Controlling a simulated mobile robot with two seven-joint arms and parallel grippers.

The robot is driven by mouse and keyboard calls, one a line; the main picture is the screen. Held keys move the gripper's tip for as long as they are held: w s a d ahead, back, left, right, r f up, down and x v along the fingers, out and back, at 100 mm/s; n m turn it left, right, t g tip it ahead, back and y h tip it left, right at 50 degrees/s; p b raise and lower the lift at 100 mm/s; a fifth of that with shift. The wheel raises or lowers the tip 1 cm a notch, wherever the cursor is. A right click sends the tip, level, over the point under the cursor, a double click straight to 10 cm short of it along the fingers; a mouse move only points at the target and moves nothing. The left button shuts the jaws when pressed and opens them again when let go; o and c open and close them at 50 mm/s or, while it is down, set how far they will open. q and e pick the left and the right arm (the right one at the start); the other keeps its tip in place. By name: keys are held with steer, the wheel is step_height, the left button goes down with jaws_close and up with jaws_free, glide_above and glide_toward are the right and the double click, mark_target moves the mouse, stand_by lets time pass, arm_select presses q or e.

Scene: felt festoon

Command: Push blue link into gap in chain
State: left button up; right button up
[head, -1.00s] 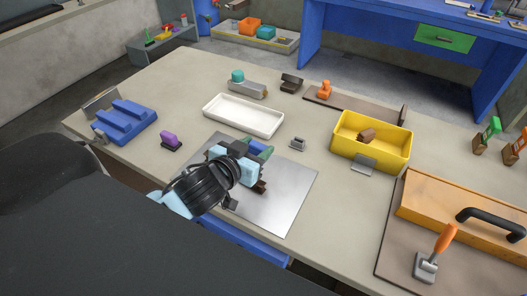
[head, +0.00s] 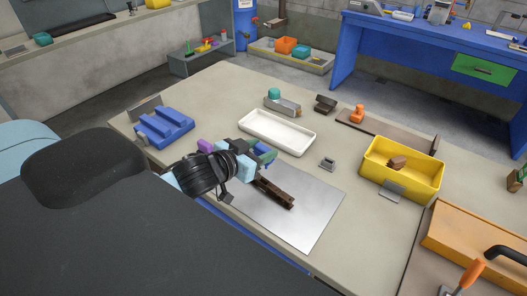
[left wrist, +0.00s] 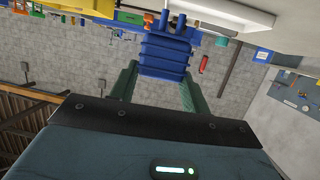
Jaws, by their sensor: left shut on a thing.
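My left gripper (head: 263,153) is above the far left edge of a grey metal plate (head: 310,214), its green fingers pointing away from me. It is shut on a blue link, which is largely hidden in the head view. In the left wrist view, the ribbed blue link (left wrist: 165,55) sits between the two green fingers. A dark brown slotted bar (head: 275,193), which may be the chain or its holder, lies on the plate in front of the gripper. I cannot make out the gap. My right gripper is out of view.
A white tray (head: 298,148) lies just beyond the gripper. A purple piece (head: 205,145) is partly hidden behind it. A blue stepped block (head: 165,118) stands left, a small grey piece (head: 327,164) and yellow bin (head: 438,187) right. The plate's right part is bare.

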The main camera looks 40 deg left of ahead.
arm_select(q)
steer(key=shift+f, duration=0.1)
stand_by(0.3)
step_height(320, 180, down, 5)
steer(key=shift+r+b, duration=0.2)
steer(key=shift+b, duration=0.6)
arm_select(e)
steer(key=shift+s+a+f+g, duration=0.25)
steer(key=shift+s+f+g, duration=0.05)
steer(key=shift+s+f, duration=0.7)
arm_select(q)
steer(key=shift+r, duration=0.1)
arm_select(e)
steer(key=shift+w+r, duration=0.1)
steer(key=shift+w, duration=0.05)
arm_select(q)
steer(key=shift+p, duration=0.3)
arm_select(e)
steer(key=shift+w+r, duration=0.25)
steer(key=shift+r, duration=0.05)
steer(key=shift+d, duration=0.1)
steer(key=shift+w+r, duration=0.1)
